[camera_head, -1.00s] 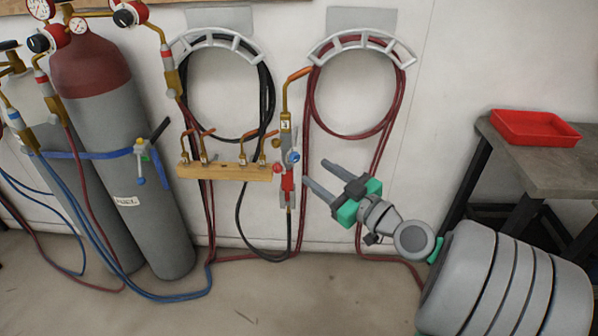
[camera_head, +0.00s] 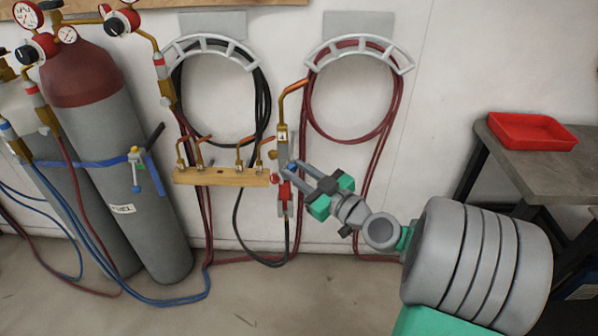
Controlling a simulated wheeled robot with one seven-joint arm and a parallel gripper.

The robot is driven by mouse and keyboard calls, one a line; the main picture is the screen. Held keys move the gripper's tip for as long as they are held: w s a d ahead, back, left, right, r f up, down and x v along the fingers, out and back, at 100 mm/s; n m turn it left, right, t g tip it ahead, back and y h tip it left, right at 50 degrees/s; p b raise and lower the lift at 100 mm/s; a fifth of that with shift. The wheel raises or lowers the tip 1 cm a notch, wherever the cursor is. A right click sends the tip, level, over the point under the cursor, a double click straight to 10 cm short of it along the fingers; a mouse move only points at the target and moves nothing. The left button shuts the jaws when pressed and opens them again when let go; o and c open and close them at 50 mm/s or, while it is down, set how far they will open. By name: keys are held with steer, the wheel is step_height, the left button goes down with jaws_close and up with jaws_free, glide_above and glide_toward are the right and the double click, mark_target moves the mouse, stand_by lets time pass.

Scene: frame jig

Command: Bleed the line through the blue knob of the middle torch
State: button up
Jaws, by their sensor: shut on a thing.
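The torch (camera_head: 283,140) hangs upright against the wall between the two hose hangers, with a copper tip bent to the right at its top. Its blue knob (camera_head: 291,165) is on the right side of the body and is partly hidden by my fingers. A red knob (camera_head: 275,179) sits lower on the left side. My gripper (camera_head: 295,168) reaches in from the lower right, its fingers shut on the blue knob. No other whole torch is clear in view.
A wooden rack (camera_head: 215,177) with several brass tips is just left of the torch. Gas cylinders (camera_head: 125,160) stand at left. Red and black hoses hang close behind. A table (camera_head: 560,170) with a red tray (camera_head: 532,144) is at right.

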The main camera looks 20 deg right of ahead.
jaws_close()
steer(key=shift+m, duration=0.5)
steer(key=m, duration=0.5)
steer(key=shift+d, duration=0.1)
steer(key=m+p, duration=0.3)
steer(key=m, duration=0.3)
steer(key=shift+d+m, duration=0.1)
steer(key=shift+m, duration=0.3)
steer(key=m+p, duration=0.2)
steer(key=m, duration=0.2)
steer(key=shift+w+p, duration=0.1)
steer(key=shift+p, duration=0.2)
steer(key=shift+f+m+p, duration=0.15)
steer(key=shift+m+p, duration=0.45)
steer(key=shift+m, duration=1.5)
